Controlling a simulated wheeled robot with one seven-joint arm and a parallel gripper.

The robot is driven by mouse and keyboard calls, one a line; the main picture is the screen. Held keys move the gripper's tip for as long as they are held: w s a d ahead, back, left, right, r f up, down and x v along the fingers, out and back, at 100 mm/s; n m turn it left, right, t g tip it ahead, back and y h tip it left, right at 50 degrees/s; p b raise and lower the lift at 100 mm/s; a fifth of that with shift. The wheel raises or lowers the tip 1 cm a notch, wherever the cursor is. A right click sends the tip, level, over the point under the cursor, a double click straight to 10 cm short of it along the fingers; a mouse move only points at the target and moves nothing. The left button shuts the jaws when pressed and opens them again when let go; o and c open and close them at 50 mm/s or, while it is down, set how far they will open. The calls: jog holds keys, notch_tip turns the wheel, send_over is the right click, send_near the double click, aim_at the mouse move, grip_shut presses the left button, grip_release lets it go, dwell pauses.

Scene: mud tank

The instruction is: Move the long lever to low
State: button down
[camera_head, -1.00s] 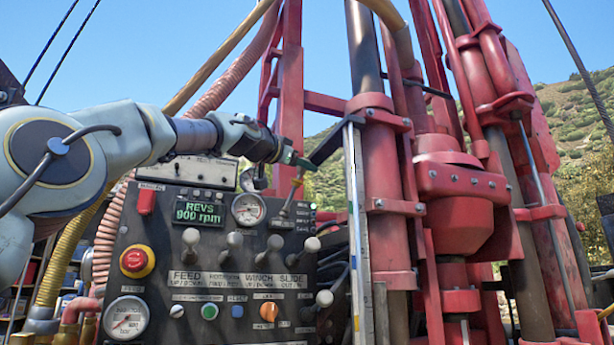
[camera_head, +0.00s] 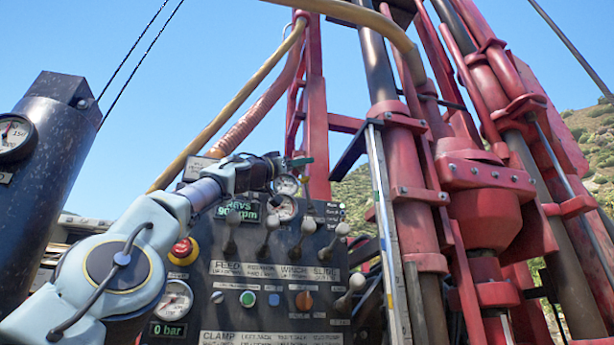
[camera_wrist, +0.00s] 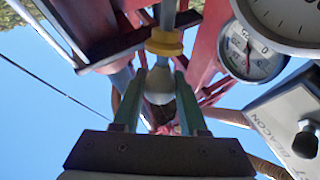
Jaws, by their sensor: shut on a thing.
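The long lever shows in the wrist view as a grey shaft with a yellow collar and a pale rounded knob (camera_wrist: 160,86). The knob sits between the two green fingers of my gripper (camera_wrist: 157,80), which are shut on it. In the head view my gripper (camera_head: 299,161) is at the top of the control panel (camera_head: 262,262), just above a round gauge (camera_head: 286,184). I cannot make out the lever there; my arm and gripper likely cover it. Its position label cannot be read.
Several short knobbed levers (camera_head: 268,238) stand on the panel below my arm. A red emergency button (camera_head: 183,251) is at the panel's left. Red drill mast parts (camera_head: 402,180) rise close on the right. A dark cylinder (camera_head: 55,150) stands at the left. Open sky is above.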

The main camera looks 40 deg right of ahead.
jog(key=shift+w+a+f, duration=0.1)
dwell(0.3)
jog(key=shift+c, duration=2.2)
grip_release()
jog(key=shift+a, duration=0.1)
jog(key=b+v, duration=0.7)
jog(key=shift+f+b, duration=0.25)
jog(key=shift+b, duration=0.1)
jog(key=shift+a, duration=0.2)
